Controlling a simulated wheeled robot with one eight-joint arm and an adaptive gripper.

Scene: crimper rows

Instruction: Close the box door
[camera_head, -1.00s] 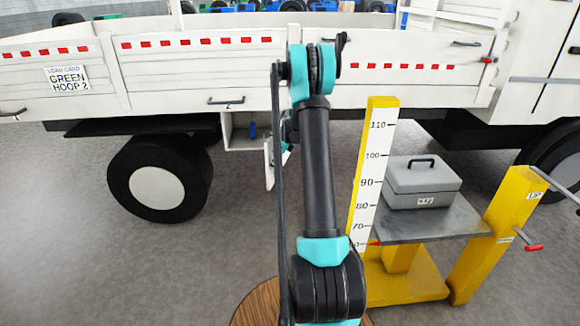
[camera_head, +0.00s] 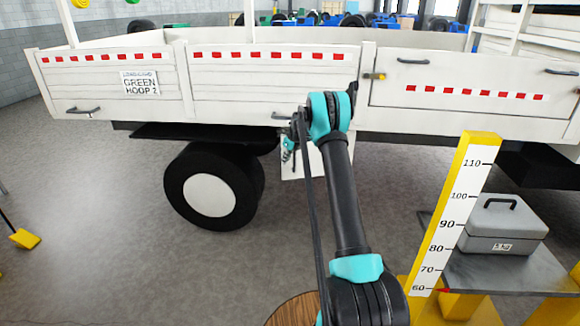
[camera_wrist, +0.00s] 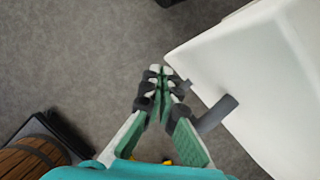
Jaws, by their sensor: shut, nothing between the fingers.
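The box door is a white panel (camera_head: 304,162) below the truck bed, partly hidden behind my arm. In the wrist view the white panel (camera_wrist: 262,75) fills the right side, with a dark grey handle (camera_wrist: 216,114) sticking out from it. My gripper (camera_head: 287,148) is at the panel's left side in the head view. In the wrist view my gripper (camera_wrist: 160,74) has its green fingertips together and empty, just left of the panel's edge. I cannot tell whether it touches the panel. The inside of the box is hidden.
The white truck bed (camera_head: 270,85) spans the scene above, with a black wheel (camera_head: 208,190) to the left. A yellow height gauge (camera_head: 462,210) and a grey case (camera_head: 503,228) on a metal platform (camera_head: 515,272) stand at right. The grey floor (camera_head: 110,240) at left is mostly clear.

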